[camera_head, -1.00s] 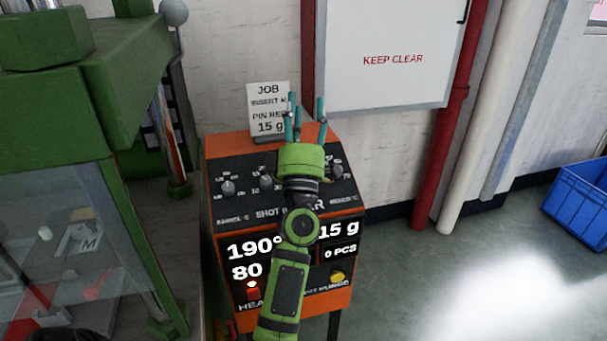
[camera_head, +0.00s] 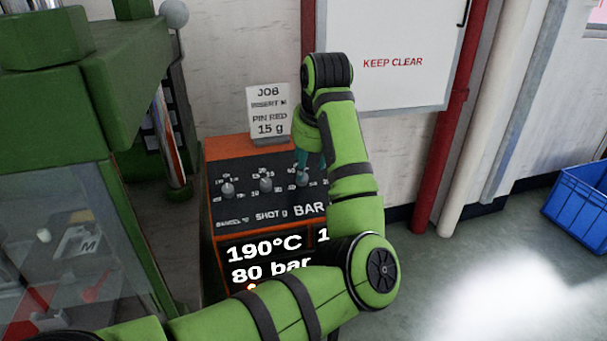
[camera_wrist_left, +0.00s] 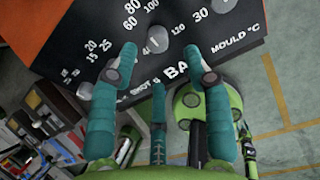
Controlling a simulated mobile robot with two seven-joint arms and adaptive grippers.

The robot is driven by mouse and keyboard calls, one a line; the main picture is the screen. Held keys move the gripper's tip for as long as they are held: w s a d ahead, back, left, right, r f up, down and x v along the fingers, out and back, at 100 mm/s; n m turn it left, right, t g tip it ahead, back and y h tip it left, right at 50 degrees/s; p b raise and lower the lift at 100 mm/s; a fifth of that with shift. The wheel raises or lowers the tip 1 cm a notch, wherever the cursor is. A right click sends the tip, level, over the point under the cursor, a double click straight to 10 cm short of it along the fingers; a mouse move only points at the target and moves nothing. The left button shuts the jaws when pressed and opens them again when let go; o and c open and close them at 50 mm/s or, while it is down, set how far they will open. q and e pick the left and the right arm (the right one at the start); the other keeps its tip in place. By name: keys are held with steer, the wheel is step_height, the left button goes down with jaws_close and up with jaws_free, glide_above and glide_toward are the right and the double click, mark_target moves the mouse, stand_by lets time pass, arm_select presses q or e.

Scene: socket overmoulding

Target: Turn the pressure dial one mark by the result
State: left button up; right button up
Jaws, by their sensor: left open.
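The orange and black dosing console (camera_head: 232,210) stands in the middle of the head view, with a row of grey knobs. The pressure dial (camera_head: 302,181) is the knob above the BAR label; it also shows in the left wrist view (camera_wrist_left: 158,38). My left gripper (camera_head: 308,168) points down at this dial, its teal fingers open around or just above it. In the wrist view the open fingers (camera_wrist_left: 158,56) straddle the dial's column, and contact cannot be told. The display (camera_head: 268,258) reads 190°C and 80 bar; its right side is hidden by my arm.
Other knobs, including the SHOT knob (camera_head: 266,185), sit close to the left. A green press (camera_head: 100,110) stands at left. A blue crate (camera_head: 580,205) lies on the floor at right.

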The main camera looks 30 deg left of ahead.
arm_select(q)
steer(key=shift+x, duration=2.7)
steer(key=shift+a, duration=0.1)
jaws_close()
